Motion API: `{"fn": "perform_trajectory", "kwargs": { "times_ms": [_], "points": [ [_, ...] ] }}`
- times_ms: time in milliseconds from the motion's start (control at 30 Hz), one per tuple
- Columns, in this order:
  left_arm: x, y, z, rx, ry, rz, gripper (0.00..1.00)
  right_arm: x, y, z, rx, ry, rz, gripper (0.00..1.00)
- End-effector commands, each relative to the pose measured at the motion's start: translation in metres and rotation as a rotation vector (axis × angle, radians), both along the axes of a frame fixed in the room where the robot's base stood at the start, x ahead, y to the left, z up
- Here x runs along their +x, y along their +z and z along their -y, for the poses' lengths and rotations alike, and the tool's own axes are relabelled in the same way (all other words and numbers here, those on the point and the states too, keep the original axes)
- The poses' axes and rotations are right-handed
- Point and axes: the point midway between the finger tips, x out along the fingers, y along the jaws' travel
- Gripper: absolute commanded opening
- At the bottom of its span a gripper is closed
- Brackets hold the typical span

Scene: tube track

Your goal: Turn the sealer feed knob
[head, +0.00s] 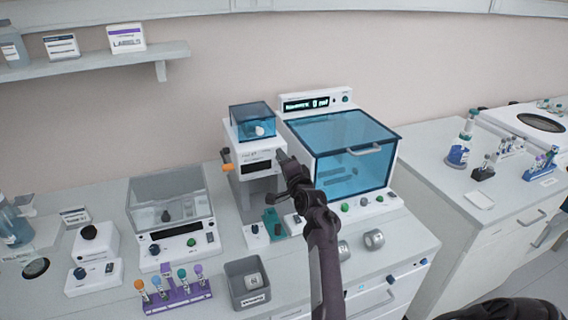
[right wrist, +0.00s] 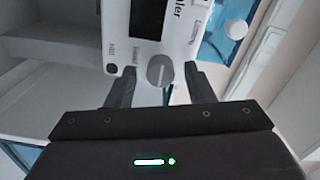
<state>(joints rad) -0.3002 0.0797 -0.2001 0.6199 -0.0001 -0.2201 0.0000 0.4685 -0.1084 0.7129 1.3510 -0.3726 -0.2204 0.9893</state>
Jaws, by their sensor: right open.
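The sealer (head: 246,160) is a white upright unit with a dark display and a blue clear box on top, at mid-counter in the head view. Its face (right wrist: 183,42) fills the top of the right wrist view, with part of the word "Sealer" readable. A round grey knob (right wrist: 160,71) with a raised grip bar sits low on that face, beside a small label that looks like "Feed". My right gripper (head: 284,157) is open at the sealer's front right edge. Its two fingers stand either side of the knob, with gaps visible. In the head view the gripper hides the knob. My left gripper is out of view.
A blue-lidded machine (head: 352,150) stands right beside the sealer. A clear-covered device (head: 170,205) is to the left. A purple tube rack (head: 180,293), a grey bin (head: 247,280) and metal rolls (head: 374,239) lie in front. A shelf (head: 90,62) hangs at upper left.

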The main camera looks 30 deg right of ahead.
Motion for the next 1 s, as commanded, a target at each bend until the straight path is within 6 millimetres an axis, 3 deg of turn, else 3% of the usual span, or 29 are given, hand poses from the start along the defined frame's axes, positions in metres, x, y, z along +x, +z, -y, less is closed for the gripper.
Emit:
{"fn": "perform_trajectory", "kwargs": {
  "times_ms": [167,400,600,1000],
  "points": [
    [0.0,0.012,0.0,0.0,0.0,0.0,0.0,-0.01,0.003,-0.002,-0.001,0.0,-0.001,0.48],
    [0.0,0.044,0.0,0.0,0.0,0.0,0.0,-0.047,0.005,-0.011,0.001,-0.001,-0.004,0.48],
    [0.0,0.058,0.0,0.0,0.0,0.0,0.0,-0.071,0.002,-0.017,0.0,-0.001,-0.002,0.48],
    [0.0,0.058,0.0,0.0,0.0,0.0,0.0,-0.076,0.0,-0.018,0.0,0.0,0.0,0.48]
  ]
}}
